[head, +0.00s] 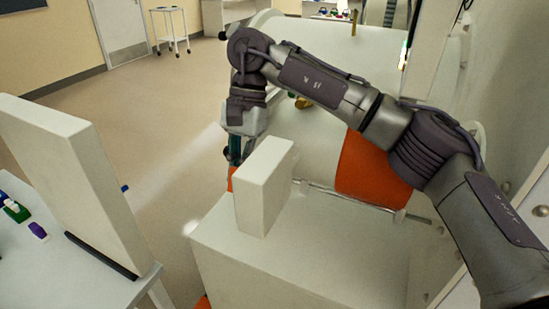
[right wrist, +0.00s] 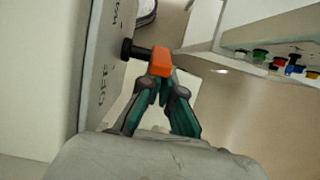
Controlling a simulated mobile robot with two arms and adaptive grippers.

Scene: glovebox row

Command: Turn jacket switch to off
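The jacket switch shows in the right wrist view as an orange handle (right wrist: 160,62) on a black stem (right wrist: 132,49). The stem comes out of a pale panel (right wrist: 104,75), marked OFF nearer the camera and with another, partly cut-off word farther away. The stem stands nearer that cut-off word than OFF. My right gripper (right wrist: 160,82) has its teal fingers drawn together at the orange handle and appears shut on it. In the head view my right gripper (head: 234,152) hangs beside the upright white box (head: 265,185), which hides part of it. My left gripper is out of view.
The white box stands on a white cabinet top (head: 310,250). Behind it is a pale cylinder with an orange cover (head: 366,170). At left a white upright panel (head: 75,180) borders a bench with coloured pieces (head: 16,210). Open floor (head: 150,130) lies between.

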